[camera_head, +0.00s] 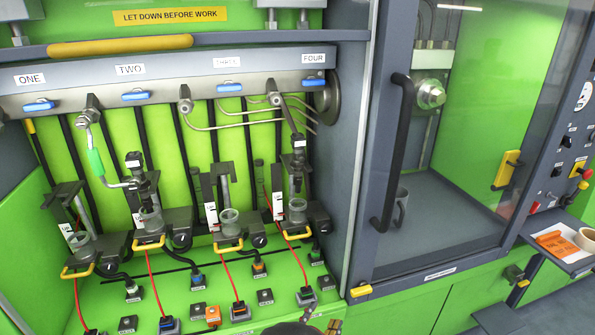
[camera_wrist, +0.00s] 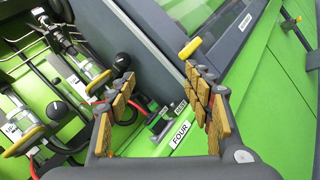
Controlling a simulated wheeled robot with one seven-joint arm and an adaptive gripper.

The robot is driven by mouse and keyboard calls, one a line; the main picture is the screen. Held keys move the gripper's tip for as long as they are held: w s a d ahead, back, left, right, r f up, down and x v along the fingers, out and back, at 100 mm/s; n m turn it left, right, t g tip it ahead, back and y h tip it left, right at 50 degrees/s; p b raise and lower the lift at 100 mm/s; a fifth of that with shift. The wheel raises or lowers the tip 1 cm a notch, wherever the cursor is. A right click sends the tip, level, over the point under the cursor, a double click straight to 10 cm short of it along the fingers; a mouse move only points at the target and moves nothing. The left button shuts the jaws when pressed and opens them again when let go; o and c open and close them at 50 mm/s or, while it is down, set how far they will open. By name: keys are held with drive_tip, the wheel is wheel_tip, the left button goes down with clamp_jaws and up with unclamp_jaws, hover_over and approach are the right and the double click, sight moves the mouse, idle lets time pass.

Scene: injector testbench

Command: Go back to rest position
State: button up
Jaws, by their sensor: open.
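My gripper (camera_wrist: 163,105) is open in the wrist view, with its tan-padded fingers apart and nothing between them. Below it lie the green bench panel and a label reading FOUR (camera_wrist: 181,133). The green injector testbench (camera_head: 200,135) has stations marked ONE to FOUR. Dark injectors stand upright at station TWO (camera_head: 140,180) and station FOUR (camera_head: 297,165).
A glass cabinet door with a black handle (camera_head: 393,150) stands right of the stations and looks shut. Yellow-handled clamps (camera_head: 149,243) project at the front. Hoses and red cables cross the lower panel.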

drive_tip(key=s+d+m+g+y+p, duration=0.1)
drive_tip(key=s+d+m+g, duration=0.45)
drive_tip(key=s+g, duration=0.35)
drive_tip(key=s+d+m+g+y, duration=0.1)
drive_tip(key=s+d+m+g, duration=0.4)
drive_tip(key=s+d+g, duration=0.3)
drive_tip(key=s+a+r+m+y+p, duration=0.2)
drive_tip(key=s+a+r+m+y, duration=0.1)
drive_tip(key=a+r+m+y, duration=0.55)
drive_tip(key=d+r+m+t, duration=0.2)
drive_tip(key=d+r+t, duration=0.2)
drive_tip(key=d+r, duration=0.4)
wheel_tip(320, 180, up, 5)
drive_tip(key=shift+f+t+p, duration=0.1)
drive_tip(key=shift+t+p, duration=0.2)
drive_tip(key=shift+p, duration=0.05)
drive_tip(key=shift+w, duration=0.1)
drive_tip(key=shift+a, duration=0.1)
drive_tip(key=shift+c, duration=0.6)
